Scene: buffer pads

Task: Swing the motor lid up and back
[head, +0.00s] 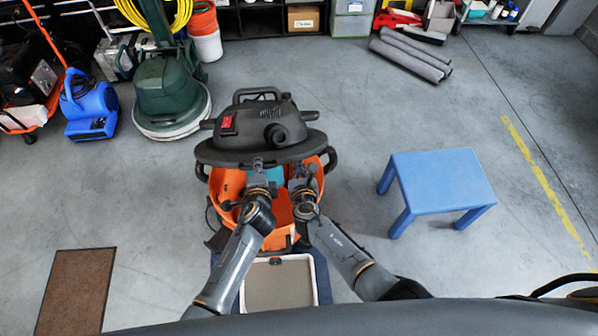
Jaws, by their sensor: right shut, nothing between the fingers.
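The dark grey motor lid (262,151) with a red switch and a top handle is above the back of an orange tub (291,238). The front of the tub's inside shows, so the lid does not cover it there. My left gripper (258,166) is at the front edge of the lid; it looks to be touching it, but its fingers are too small to tell open or shut. My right gripper (303,174) is shut and empty just below the lid's front edge, over the tub. A teal part (274,175) shows inside the tub, partly hidden by the grippers.
A blue small table (444,181) stands to the right. A green floor machine (168,88) and a blue blower (90,109) stand at the back left. A tray (279,284) lies in front of the tub. A brown mat (75,290) lies at the front left.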

